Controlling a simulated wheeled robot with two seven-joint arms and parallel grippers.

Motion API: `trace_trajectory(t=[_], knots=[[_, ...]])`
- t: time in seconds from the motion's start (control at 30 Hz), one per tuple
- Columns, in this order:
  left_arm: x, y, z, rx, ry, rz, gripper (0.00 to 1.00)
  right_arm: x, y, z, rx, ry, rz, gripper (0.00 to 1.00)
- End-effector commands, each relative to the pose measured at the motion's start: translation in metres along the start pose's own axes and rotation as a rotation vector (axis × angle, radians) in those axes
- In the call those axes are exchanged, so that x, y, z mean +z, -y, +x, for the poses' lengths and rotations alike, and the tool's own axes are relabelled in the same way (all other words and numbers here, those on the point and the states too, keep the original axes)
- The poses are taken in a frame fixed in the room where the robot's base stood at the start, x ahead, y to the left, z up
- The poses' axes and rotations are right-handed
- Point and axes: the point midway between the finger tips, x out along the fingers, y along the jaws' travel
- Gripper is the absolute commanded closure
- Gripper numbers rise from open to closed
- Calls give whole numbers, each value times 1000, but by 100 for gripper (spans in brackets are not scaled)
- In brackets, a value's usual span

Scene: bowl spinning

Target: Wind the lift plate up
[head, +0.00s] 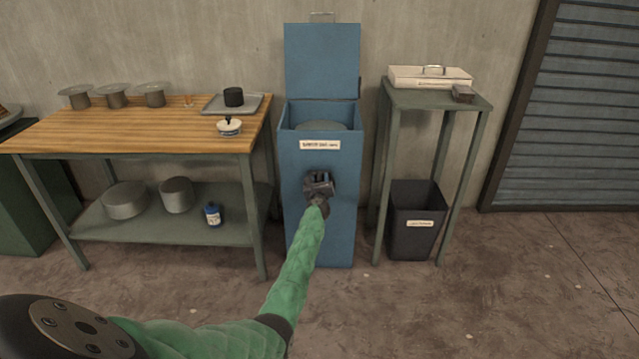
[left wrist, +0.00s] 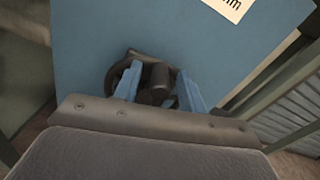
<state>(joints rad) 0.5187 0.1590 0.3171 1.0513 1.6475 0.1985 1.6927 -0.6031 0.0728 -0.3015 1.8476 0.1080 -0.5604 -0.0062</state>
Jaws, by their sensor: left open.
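The blue cabinet (head: 298,225) stands against the wall with its lid (head: 322,62) raised. A round grey plate (head: 322,126) shows inside its open top, below the rim. My left gripper (head: 319,182) is at the cabinet's front, below the white label, and covers most of the crank there. In the left wrist view, the dark crank handle (left wrist: 160,76) sits between the two blue fingers of my left gripper (left wrist: 157,90). The fingers are apart, one on each side of the handle. I cannot tell whether they touch it. My right gripper is out of view.
A wooden-topped workbench (head: 60,137) with several pots and a tray stands left of the cabinet. A narrow green stand (head: 392,100) holds a lidded white box (head: 430,78) on the right, with a dark bin (head: 415,205) beneath. The floor in front is clear.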

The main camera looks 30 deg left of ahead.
Motion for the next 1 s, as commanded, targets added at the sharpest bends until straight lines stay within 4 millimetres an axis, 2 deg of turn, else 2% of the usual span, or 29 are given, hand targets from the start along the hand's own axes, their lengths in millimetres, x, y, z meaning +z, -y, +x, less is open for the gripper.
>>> trace_trajectory(t=[0.27,0.5,0.77,1.0], knots=[[0,0,1,0,-1,0,59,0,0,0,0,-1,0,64],[0,0,1,-1,-1,0,100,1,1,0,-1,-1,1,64],[-1,2,1,-1,-1,19,100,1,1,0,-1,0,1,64],[-3,9,0,-2,-2,124,100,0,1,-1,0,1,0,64]])
